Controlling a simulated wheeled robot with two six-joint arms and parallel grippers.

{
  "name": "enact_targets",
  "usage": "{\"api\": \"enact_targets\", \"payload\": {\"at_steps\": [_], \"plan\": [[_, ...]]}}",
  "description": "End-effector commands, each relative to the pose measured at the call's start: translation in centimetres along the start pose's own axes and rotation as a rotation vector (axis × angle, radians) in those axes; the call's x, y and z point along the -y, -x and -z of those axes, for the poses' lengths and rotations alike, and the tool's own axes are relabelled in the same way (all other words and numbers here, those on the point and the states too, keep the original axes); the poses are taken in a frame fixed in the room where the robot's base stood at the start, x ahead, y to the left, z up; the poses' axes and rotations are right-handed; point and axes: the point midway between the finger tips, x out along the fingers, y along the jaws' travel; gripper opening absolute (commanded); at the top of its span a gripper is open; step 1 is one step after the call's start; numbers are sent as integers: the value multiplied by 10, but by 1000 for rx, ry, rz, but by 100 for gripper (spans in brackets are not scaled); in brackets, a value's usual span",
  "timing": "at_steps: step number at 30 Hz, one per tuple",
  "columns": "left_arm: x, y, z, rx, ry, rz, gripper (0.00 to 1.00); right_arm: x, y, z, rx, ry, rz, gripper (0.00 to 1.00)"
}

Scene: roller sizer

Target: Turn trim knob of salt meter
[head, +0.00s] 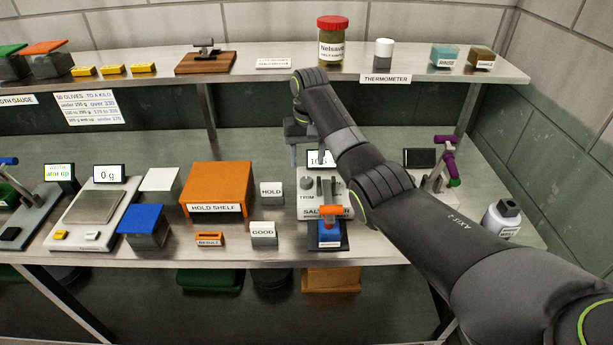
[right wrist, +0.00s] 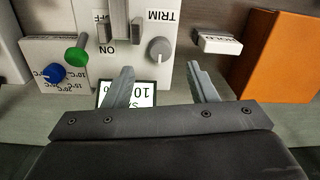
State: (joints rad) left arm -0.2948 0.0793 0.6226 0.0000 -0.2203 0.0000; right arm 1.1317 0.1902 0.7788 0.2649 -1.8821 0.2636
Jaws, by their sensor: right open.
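The salt meter (head: 309,199) is a pale box on the bench, partly hidden behind my right arm in the head view. Its grey round trim knob (head: 306,183) is on the left of its face. In the right wrist view, where labels appear upside down, the trim knob (right wrist: 159,50) has a pale pointer mark under the word TRIM. My right gripper (head: 302,152) is open above the back of the meter. In the wrist view its fingertips (right wrist: 160,70) flank the knob's line, with the knob a little beyond them and apparently untouched. My left gripper is not in view.
The lit display (right wrist: 140,92) is partly covered by a finger. An ON/OFF switch (right wrist: 108,28) is beside the knob. A HOLD block (head: 271,193) and orange hold shelf (head: 217,180) stand left. A shelf (head: 250,66) runs behind.

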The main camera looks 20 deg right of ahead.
Motion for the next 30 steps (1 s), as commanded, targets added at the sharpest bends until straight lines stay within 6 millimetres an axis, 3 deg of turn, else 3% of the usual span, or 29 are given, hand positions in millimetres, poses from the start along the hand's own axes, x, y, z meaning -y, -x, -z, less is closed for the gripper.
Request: {"api": "enact_targets", "payload": {"at_steps": [3,9,22,30], "plan": [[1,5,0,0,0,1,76,0,-24,-1,5,0,-1,52],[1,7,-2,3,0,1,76,0,-54,-1,2,1,0,52],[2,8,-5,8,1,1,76,0,-65,0,0,1,0,52],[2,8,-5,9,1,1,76,0,-65,0,0,1,0,19]]}}
